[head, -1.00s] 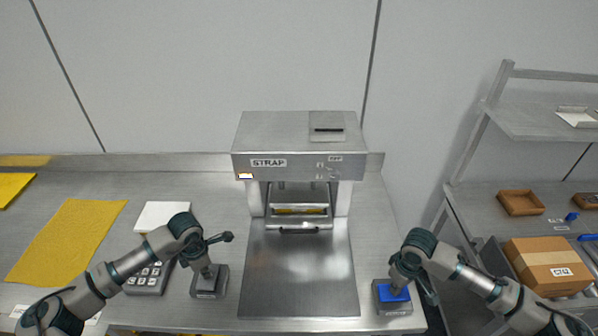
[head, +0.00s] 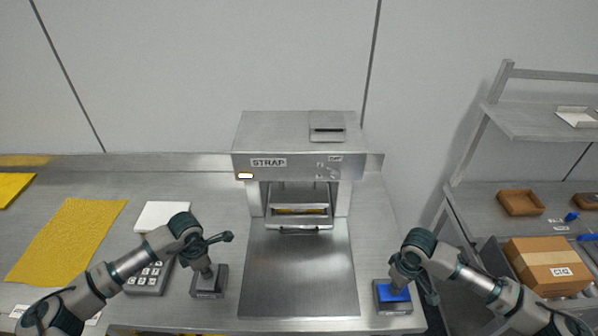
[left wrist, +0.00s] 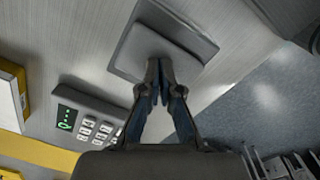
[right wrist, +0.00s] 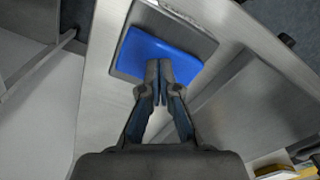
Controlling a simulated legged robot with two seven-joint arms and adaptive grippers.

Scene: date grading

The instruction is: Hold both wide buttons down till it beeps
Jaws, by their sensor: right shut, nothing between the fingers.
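The left wide button is a dark grey box (head: 208,290) on the steel bench, left of the strapping machine (head: 298,140). It also shows in the left wrist view (left wrist: 190,32), with a grey cap. The right wide button has a blue cap (head: 392,294) and also shows in the right wrist view (right wrist: 150,50). My left gripper (left wrist: 159,64) has its fingertips together against the grey cap. My right gripper (right wrist: 159,66) is shut and empty, its tips at the near edge of the blue cap. How far either cap is pressed cannot be told.
A keypad (head: 148,278), white block (head: 162,215) and yellow cloth (head: 70,240) lie left. A steel plate (head: 298,280) lies between the buttons. A shelf unit with a cardboard box (head: 540,260) stands right.

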